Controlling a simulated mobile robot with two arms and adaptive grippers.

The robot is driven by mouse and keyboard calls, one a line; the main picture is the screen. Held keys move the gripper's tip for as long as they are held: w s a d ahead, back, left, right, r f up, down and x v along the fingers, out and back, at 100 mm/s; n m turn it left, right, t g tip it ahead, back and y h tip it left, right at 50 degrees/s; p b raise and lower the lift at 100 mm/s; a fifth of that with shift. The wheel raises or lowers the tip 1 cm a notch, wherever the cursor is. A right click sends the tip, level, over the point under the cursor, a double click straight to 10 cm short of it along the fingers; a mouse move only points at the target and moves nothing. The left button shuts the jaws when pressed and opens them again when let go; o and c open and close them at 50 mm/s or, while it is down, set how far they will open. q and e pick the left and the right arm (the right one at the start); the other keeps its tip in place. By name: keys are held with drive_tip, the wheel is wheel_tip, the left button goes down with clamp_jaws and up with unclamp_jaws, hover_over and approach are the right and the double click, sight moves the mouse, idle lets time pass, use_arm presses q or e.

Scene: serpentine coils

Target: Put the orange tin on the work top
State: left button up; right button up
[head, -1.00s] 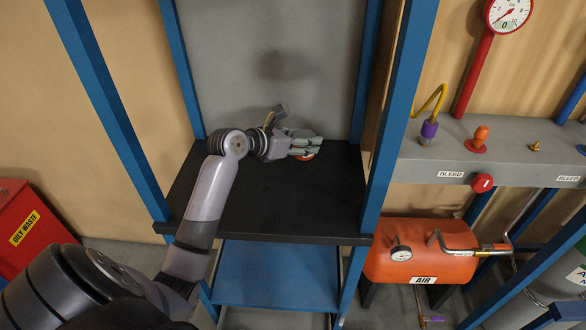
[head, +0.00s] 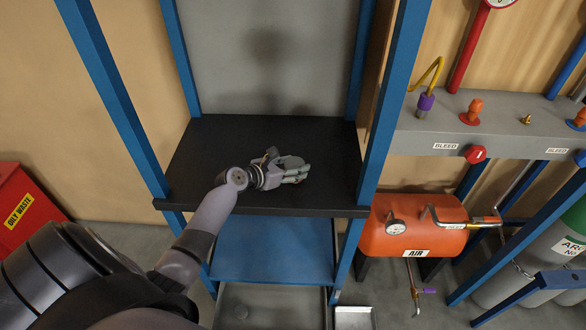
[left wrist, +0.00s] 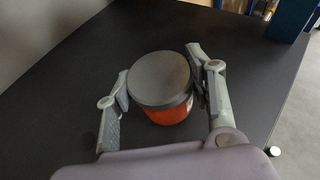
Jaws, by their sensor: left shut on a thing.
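The orange tin (left wrist: 168,113) has an orange body and a dark grey round lid. In the left wrist view it is upright between the fingers of my left gripper (left wrist: 160,90), which is shut on it. In the head view my left gripper (head: 297,172) is over the middle of the black work top (head: 225,150), and its fingers hide the tin. I cannot tell whether the tin's base touches the work top. My right gripper is not in view.
Blue posts (head: 392,105) frame the work top on both sides, and a grey panel (head: 265,55) backs it. A blue shelf (head: 270,250) is below. An orange air tank (head: 410,225) stands to the right, a red bin (head: 22,215) to the left. The work top around the gripper is clear.

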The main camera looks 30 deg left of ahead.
use_arm(q)
drive_tip(key=shift+w+f, duration=0.25)
drive_tip(key=shift+f, duration=0.15)
drive_tip(key=shift+s, duration=0.15)
drive_tip(key=o, duration=1.3)
drive_tip(key=shift+f, duration=0.15)
drive_tip(key=shift+r, duration=0.3)
drive_tip(key=v, duration=1.2)
drive_tip(key=shift+f, duration=0.15)
